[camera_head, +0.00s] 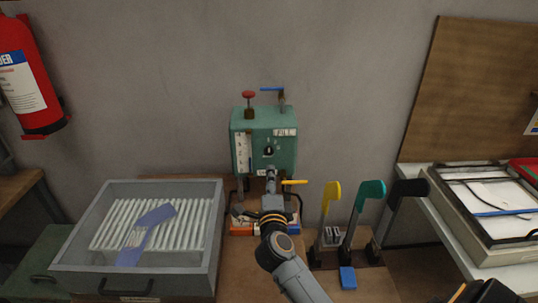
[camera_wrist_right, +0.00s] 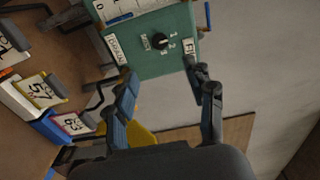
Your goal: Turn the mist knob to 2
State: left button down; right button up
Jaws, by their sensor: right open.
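The green control box (camera_head: 282,144) stands against the back wall. Its small dark mist knob (camera_head: 268,151) is on the front face, and also shows in the right wrist view (camera_wrist_right: 160,41) with small marks around it. Which mark it points to is too small to tell. My right gripper (camera_head: 271,181) is in front of the box, below the knob. In the right wrist view its two fingers (camera_wrist_right: 159,68) are spread apart with nothing between them, and the knob appears beyond the tips, roughly centred between them. My left gripper is not in view.
A red knob (camera_head: 248,95) and a blue lever (camera_head: 272,89) top the box; a yellow lever (camera_head: 294,182) sits low beside my gripper. Yellow (camera_head: 331,200), teal (camera_head: 369,194) and black (camera_head: 407,188) forms stand to the right.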

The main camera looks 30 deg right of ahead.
aim_at(269, 152)
jog(key=x, duration=1.3)
jog(key=shift+w+d, duration=0.15)
jog(key=shift+d, duration=0.1)
grip_shut()
jog(key=shift+m+p, duration=0.3)
jog(key=shift+m, duration=0.1)
jog(key=m+p, duration=0.1)
jog(key=m, duration=0.1)
jog(key=shift+a+m, duration=0.1)
jog(key=shift+m, duration=0.3)
jog(key=shift+m+p, duration=0.6)
jog(key=shift+m, duration=2)
